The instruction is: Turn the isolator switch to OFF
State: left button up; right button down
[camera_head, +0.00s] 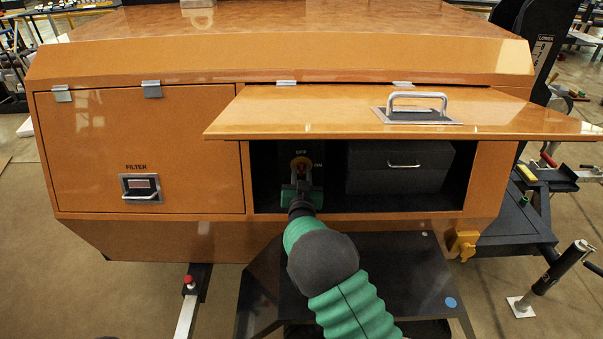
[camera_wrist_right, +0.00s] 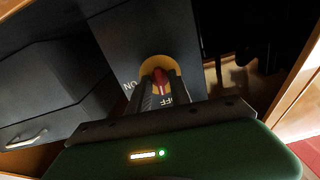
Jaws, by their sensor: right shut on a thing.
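The isolator switch has a red handle on a yellow round plate (camera_head: 301,165), on a dark panel inside the open compartment. In the right wrist view the red handle (camera_wrist_right: 160,78) sits between my right gripper's fingers, with "ON" lettering at the left of the plate and "OFF" lettering below it near the fingers. My right gripper (camera_head: 301,181) reaches into the compartment and is shut on the red handle. It also shows in the right wrist view (camera_wrist_right: 160,88). The fingers hide part of the handle. My left gripper is in neither view.
The orange hatch (camera_head: 330,112) with a metal handle is raised above the compartment. A dark box (camera_head: 395,172) with a silver handle stands right of the switch. A closed FILTER door (camera_head: 90,130) is at the left. A dark shelf (camera_head: 400,270) juts out below the opening.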

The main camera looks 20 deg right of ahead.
jog(key=shift+s+a+f+n, duration=0.1)
jog(key=shift+f+n, duration=0.3)
jog(key=shift+n, duration=0.2)
jog(key=c, duration=1.5)
grip_release()
jog(key=shift+r, duration=0.1)
jog(key=p+v, duration=0.1)
jog(key=v, duration=1.5)
jog(key=shift+s+a, duration=0.15)
jog(key=shift+s, duration=0.05)
